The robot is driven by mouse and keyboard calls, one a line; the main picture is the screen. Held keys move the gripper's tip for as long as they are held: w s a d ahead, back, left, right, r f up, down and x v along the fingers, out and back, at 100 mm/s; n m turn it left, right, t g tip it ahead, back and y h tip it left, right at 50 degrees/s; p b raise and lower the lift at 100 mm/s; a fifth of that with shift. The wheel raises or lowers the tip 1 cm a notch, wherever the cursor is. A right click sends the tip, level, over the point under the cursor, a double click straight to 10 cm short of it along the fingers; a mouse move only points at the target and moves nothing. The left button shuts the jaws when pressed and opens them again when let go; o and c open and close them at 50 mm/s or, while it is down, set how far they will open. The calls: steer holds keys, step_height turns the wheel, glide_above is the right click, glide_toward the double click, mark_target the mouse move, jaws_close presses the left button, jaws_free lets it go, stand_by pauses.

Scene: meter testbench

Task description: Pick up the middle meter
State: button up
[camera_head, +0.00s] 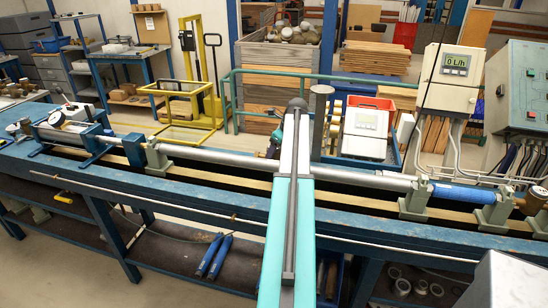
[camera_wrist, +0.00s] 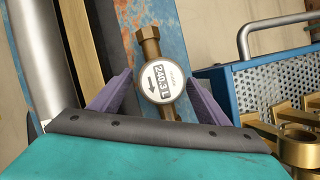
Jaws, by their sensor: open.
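My gripper (camera_wrist: 158,84) is open, with one purple finger on each side of the meter. The fingers look apart from it, though their exact height against it is unclear. The lower end of the meter is partly hidden by my gripper's body. In the head view my arm reaches over the bench and hides this meter.
A grey pipe (camera_wrist: 33,55) runs left of the meter. A perforated blue basket (camera_wrist: 270,78) with a metal handle and brass parts stands close on the right. In the head view, the long blue bench (camera_head: 165,195) carries the pipe run.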

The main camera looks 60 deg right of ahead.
steer(key=shift+x, duration=1.05)
steer(key=shift+c, duration=0.3)
steer(key=c, duration=1.7)
steer(key=shift+r, duration=0.15)
steer(key=shift+r+b, duration=1)
steer(key=shift+r, duration=3.85)
steer(key=shift+r, duration=0.15)
